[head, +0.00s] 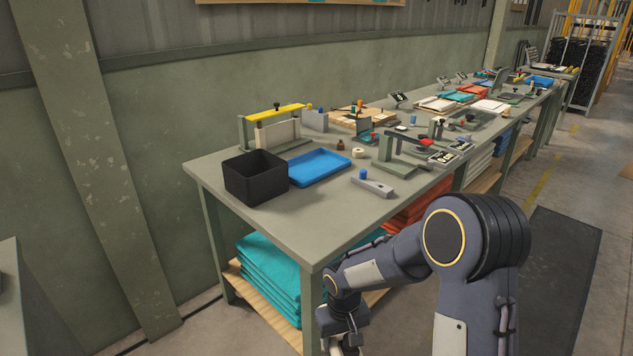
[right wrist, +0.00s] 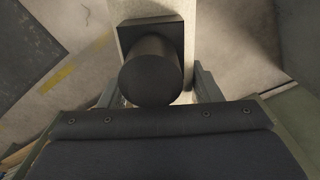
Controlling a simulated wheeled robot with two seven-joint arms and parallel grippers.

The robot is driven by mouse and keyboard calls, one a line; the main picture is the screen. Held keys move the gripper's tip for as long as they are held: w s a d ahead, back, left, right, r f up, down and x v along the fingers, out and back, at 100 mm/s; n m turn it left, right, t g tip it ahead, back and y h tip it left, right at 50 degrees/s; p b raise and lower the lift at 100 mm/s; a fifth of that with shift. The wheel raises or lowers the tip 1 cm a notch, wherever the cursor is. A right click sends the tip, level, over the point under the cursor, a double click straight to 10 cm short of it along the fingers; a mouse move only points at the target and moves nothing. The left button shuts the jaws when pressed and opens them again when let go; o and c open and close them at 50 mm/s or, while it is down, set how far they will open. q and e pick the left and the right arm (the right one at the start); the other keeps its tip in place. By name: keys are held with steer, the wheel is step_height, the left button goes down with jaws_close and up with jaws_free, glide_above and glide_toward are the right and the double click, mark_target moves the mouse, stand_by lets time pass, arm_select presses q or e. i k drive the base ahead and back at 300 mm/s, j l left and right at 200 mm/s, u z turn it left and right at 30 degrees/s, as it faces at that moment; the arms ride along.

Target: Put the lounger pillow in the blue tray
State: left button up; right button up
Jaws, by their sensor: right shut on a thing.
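The blue tray (head: 319,167) lies on the near end of the grey workbench, beside a black bin, and looks empty. My right arm reaches down past the bench's front corner in the head view. Its fingertips are out of that view. In the right wrist view a dark fabric piece with several round studs (right wrist: 165,155), which looks like the lounger pillow, fills the bottom close to the camera. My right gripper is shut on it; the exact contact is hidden. A black cylinder (right wrist: 152,72) on a square block shows beyond the fabric. My left gripper is not in view.
The black bin (head: 256,177) stands left of the tray. A grey block with a blue knob (head: 372,184) and a yellow-topped fixture (head: 274,113) are nearby. Folded teal cloths (head: 268,272) lie on the lower shelf.

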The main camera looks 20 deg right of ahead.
mark_target(313, 168)
steer(key=i+l, duration=0.1)
steer(key=l, duration=0.35)
steer(key=i+l, duration=0.1)
steer(key=l, duration=0.85)
steer(key=i+l, duration=0.15)
steer(key=l, duration=0.3)
steer(key=i+l, duration=0.1)
steer(key=l, duration=0.35)
steer(key=i+l+u, duration=0.1)
steer(key=l+u, duration=0.2)
steer(key=l, duration=0.75)
steer(key=l+u, duration=0.25)
steer(key=l, duration=0.8)
